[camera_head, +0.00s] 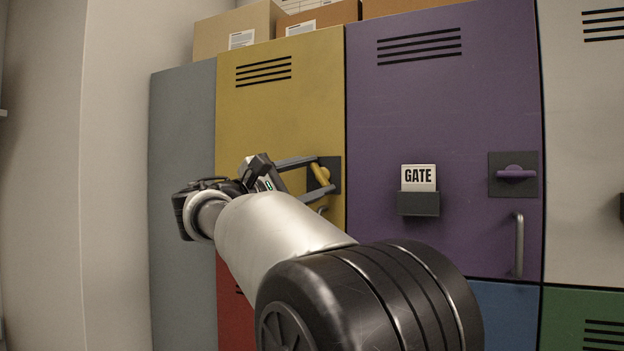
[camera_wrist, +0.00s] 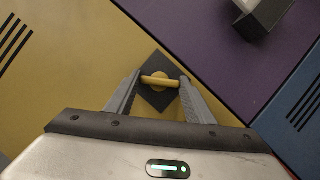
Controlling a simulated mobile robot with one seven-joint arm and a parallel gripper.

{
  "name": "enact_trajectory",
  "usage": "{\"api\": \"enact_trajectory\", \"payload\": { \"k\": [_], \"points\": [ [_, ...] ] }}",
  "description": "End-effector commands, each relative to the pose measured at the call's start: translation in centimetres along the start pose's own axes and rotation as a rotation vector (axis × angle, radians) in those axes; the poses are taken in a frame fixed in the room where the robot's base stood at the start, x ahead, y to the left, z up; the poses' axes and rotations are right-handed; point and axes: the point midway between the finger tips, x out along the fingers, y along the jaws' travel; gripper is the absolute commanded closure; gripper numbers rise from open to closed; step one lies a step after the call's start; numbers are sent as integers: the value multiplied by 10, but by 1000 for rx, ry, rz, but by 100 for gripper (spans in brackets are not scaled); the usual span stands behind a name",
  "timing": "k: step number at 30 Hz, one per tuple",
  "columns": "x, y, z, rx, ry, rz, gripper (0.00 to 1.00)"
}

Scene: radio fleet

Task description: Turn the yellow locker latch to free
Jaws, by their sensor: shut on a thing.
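The yellow locker (camera_head: 280,105) stands left of the purple locker. Its yellow latch (camera_head: 320,173) sits on a dark square plate (camera_head: 336,172) near the door's right edge. The latch handle is tilted in the head view, its upper end to the left. My gripper (camera_head: 322,175) reaches in from the left with its two fingers shut on the latch handle. In the wrist view the latch (camera_wrist: 160,81) lies across between the fingertips of my gripper (camera_wrist: 160,79), one at each end. The plate looks turned like a diamond there.
The purple locker (camera_head: 440,110) has a horizontal purple latch (camera_head: 516,174), a GATE card (camera_head: 418,178) in a dark holder (camera_head: 418,204) and a bar handle (camera_head: 519,245). Cardboard boxes (camera_head: 236,32) stand on top. The yellow door's handle (camera_head: 322,210) is partly hidden by my arm.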

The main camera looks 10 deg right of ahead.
Motion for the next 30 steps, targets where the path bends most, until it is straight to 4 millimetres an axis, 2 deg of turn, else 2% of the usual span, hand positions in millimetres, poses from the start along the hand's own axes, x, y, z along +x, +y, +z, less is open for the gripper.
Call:
{"api": "enact_trajectory", "payload": {
  "k": [15,30],
  "points": [
    [0,4,1,402,1,-167,74],
    [1,3,1,556,0,-232,74]
  ]
}}
